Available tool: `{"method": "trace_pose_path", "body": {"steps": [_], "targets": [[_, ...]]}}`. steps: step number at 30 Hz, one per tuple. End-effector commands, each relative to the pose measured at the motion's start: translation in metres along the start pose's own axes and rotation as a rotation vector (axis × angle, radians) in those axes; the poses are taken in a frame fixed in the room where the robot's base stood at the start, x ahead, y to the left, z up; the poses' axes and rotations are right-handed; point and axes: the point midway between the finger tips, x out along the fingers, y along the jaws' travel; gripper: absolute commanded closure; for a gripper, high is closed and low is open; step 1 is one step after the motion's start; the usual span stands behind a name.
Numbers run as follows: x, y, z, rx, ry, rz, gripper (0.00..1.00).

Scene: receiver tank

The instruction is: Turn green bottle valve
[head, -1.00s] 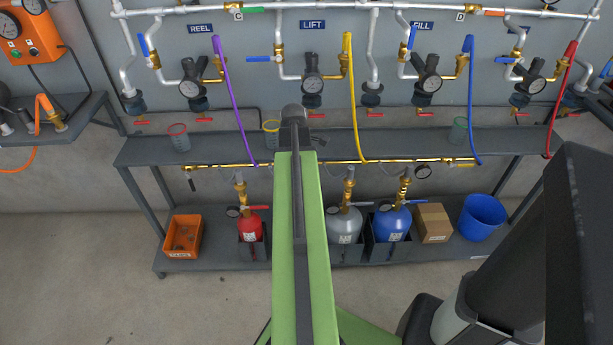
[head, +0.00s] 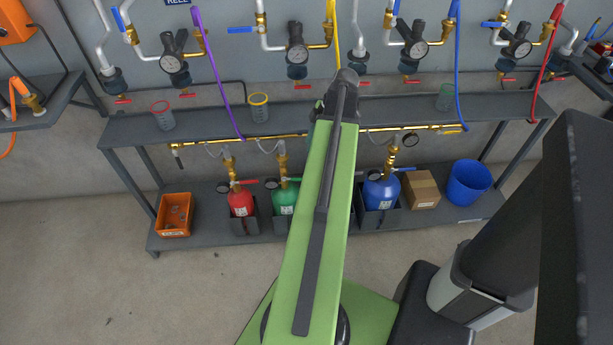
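The green bottle (head: 285,198) stands on the lower shelf, just right of the red bottle (head: 241,202). A brass fitting (head: 282,160) rises from its top, with a small dark gauge to the left. A green lever (head: 292,179) shows at its neck, pointing right towards my green arm. My arm reaches forward over the rack, with its far end above the upper shelf, right of the green bottle. My gripper is hidden beyond the arm's end, so its fingers do not show.
The blue bottle (head: 382,191) stands right of my arm, beside a cardboard box (head: 420,189) and a blue bucket (head: 468,182). An orange bin (head: 175,214) is at left. The upper shelf (head: 200,122) and brass manifold pipe (head: 230,141) run above the bottles. Hoses hang down.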

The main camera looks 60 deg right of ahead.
Motion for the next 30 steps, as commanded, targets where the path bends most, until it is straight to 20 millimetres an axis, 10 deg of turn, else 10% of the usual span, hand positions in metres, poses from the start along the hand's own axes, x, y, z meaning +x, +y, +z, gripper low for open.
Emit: {"method": "trace_pose_path", "body": {"steps": [3, 11, 30], "targets": [[-0.004, -0.006, 0.030, 0.049, 0.000, 0.021, 0.71], [0.010, -0.007, 0.029, 0.047, -0.003, 0.019, 0.71], [0.148, -0.005, 0.028, 0.041, -0.004, 0.016, 0.71]]}}
